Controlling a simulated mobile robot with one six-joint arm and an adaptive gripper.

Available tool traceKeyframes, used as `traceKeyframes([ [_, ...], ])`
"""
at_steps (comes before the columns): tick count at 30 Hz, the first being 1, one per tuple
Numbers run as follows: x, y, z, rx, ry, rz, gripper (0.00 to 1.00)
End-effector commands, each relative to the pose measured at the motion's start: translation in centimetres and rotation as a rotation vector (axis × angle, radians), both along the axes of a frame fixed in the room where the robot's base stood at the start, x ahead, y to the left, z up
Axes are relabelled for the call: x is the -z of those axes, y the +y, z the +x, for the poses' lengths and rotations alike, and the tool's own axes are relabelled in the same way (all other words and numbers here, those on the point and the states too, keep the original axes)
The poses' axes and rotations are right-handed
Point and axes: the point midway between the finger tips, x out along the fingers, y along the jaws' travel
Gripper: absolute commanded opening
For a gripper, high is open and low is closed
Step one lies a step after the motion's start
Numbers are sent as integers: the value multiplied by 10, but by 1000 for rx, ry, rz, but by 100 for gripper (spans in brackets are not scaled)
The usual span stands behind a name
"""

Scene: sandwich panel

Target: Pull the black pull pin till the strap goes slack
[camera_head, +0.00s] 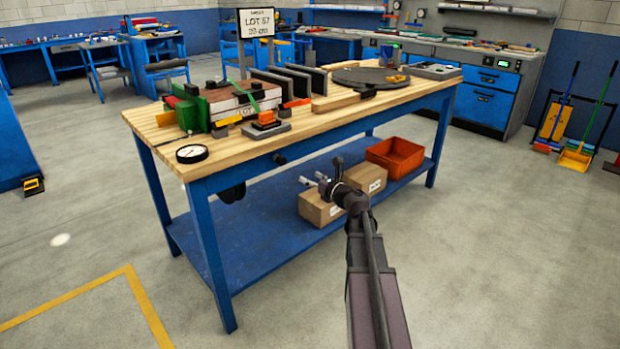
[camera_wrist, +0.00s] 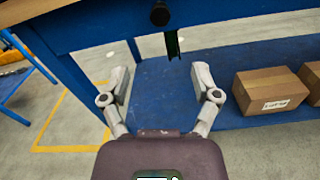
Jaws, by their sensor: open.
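A black round knob (camera_head: 280,158), which looks like the pull pin, sits on the blue front rail of the workbench. It also shows at the top of the wrist view (camera_wrist: 160,15). A green strap (camera_head: 248,98) crosses the clamped panel stack (camera_head: 222,104) on the bench top. A dark green strip (camera_wrist: 173,45) hangs below the rail in the wrist view; I cannot tell whether it is the same strap. My gripper (camera_head: 322,173) is open and empty, in front of the bench and below the knob. Its fingers (camera_wrist: 160,73) are spread, apart from the knob.
The wooden bench top (camera_head: 310,124) holds a dial gauge (camera_head: 192,153), an orange-topped block (camera_head: 266,122) and a dark round plate (camera_head: 370,77). The blue lower shelf (camera_head: 250,232) carries cardboard boxes (camera_head: 320,211) and an orange bin (camera_head: 394,157). The floor in front is clear.

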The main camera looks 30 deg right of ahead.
Motion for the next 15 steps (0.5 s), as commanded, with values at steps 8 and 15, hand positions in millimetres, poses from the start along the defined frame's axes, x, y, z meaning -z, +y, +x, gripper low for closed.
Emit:
traceKeyframes([
  [8,0,0,0,0,0,0,79],
  [15,7,20,-1,-45,10,-96,79],
])
